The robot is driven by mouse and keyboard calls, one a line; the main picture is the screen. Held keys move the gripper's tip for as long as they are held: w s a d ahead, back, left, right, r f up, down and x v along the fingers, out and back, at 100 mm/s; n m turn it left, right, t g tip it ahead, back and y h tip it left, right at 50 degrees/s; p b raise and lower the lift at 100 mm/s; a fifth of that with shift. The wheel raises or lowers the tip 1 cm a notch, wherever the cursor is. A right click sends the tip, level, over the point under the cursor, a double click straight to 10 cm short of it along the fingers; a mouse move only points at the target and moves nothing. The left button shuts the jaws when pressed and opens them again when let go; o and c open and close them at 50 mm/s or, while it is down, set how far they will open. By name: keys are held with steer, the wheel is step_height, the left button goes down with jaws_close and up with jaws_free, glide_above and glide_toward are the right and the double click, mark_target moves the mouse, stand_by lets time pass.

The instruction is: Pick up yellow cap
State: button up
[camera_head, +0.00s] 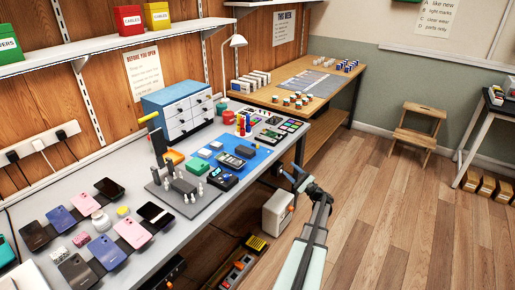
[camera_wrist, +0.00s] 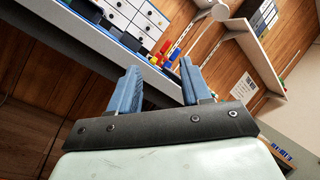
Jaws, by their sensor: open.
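A small yellow piece (camera_head: 122,210) lies on the grey workbench among the phones in the head view; it may be the yellow cap, but it is too small to be sure. Slim red, yellow and blue upright items (camera_head: 243,123) stand further back on the bench. A yellow upright item (camera_wrist: 175,55) also shows beyond my fingers in the wrist view. My gripper (camera_head: 292,174) is beyond the bench's front edge, apart from these things. Its blue fingers (camera_wrist: 158,72) are spread in the wrist view, with nothing between them.
The workbench (camera_head: 62,203) is crowded with phones, a grey block with pegs (camera_head: 190,205), a blue mat (camera_head: 262,153) and a blue drawer cabinet (camera_head: 178,104). A lamp (camera_head: 237,42) rises behind. A wooden table (camera_head: 270,92) stands at the back. The floor to the right is mostly clear.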

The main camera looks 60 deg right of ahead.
steer(key=w+d+r+n+g+y, duration=0.25)
steer(key=w+d+r, duration=0.25)
steer(key=w+r, duration=0.35)
steer(key=w+d+r+n+g+y, duration=0.1)
steer(key=w+d+r+g+y, duration=0.25)
steer(key=w+r, duration=0.5)
steer(key=w+r+g+h, duration=0.1)
steer(key=w+r+g, duration=0.2)
steer(key=w+r, duration=0.45)
steer(key=w+r+g+h, duration=0.2)
steer(key=w+r, duration=0.2)
steer(key=r, duration=0.6)
steer(key=w+r+g+h, duration=0.1)
steer(key=w+r+g, duration=0.2)
steer(key=w+r, duration=0.35)
steer(key=m+g+h, duration=0.4)
steer(key=g+h, duration=0.1)
steer(key=g, duration=0.8)
glide_toward(256, 146)
steer(key=shift+s+d+f, duration=0.65)
steer(key=shift+d+f, duration=0.25)
steer(key=shift+d, duration=0.1)
steer(key=x, duration=0.4)
steer(key=shift+s+a, duration=0.15)
steer(key=shift+s, duration=0.25)
steer(key=shift+s+f, duration=0.2)
steer(key=shift+f, duration=0.25)
jaws_close()
